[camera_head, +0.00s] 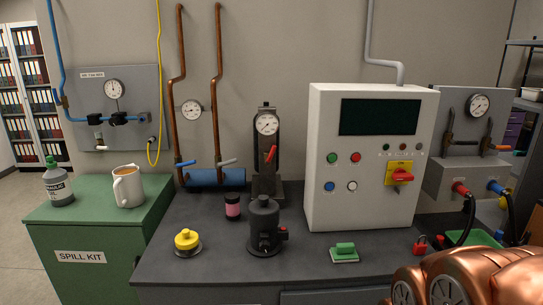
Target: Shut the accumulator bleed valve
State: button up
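No label that I can read names the accumulator bleed valve. A dark upright unit with a round gauge (266,124) stands at the back of the bench, with a red lever (270,154) on its front, tilted off vertical. To its left, a blue horizontal cylinder (212,178) lies below two copper pipes. A blue lever (186,163) and a grey lever (228,161) sit near the pipe bottoms, both slanted near horizontal. Which of these is the bleed valve I cannot tell. My gripper's fingers are not in view; a copper-coloured part, apparently of my arm, fills the lower right.
A black canister-like device (264,222), a pink-labelled jar (233,206) and a yellow knob (187,240) stand before the levers. A white control cabinet (320,160) blocks the right.

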aim_at(267, 162)
jog(key=k, duration=0.5)
jog(key=u, duration=0.85)
jog(key=i, duration=1)
jog(key=u, duration=0.85)
